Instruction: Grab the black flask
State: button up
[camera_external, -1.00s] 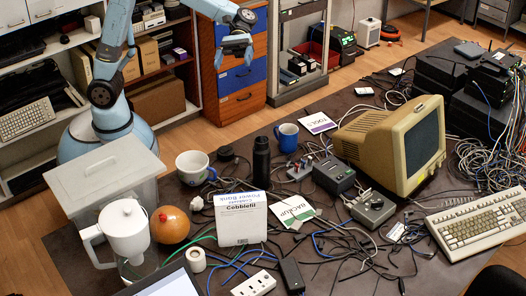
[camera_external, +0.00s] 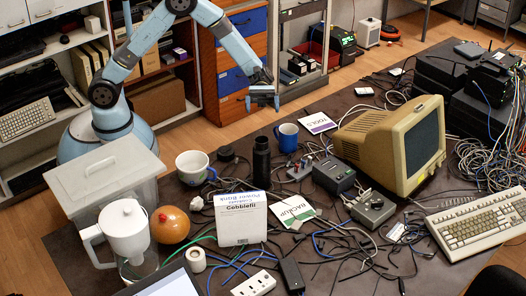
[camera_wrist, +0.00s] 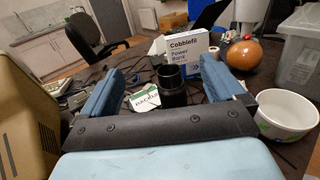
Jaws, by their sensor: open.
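The black flask (camera_external: 261,160) stands upright on the dark table, between the blue mug and the white Cobblefit box. My gripper (camera_external: 262,103) is above and behind the flask in the external view, apart from it. In the wrist view the flask (camera_wrist: 172,86) shows between the two blue fingers of my gripper (camera_wrist: 160,85), a little beyond them. The fingers are wide apart with nothing held.
A blue mug (camera_external: 287,138) stands close to the flask's right, and a white mug (camera_external: 193,167) to its left. The white box (camera_external: 241,218) stands in front. A beige monitor (camera_external: 388,146) is to the right. Cables and small devices crowd the table.

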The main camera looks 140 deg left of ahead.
send_near(262, 165)
jog(key=shift+f+x, duration=0.15)
jog(key=shift+x, duration=2.05)
jog(key=shift+f+x, duration=0.1)
jog(key=shift+x, duration=2.15)
jog(key=c, duration=1.5)
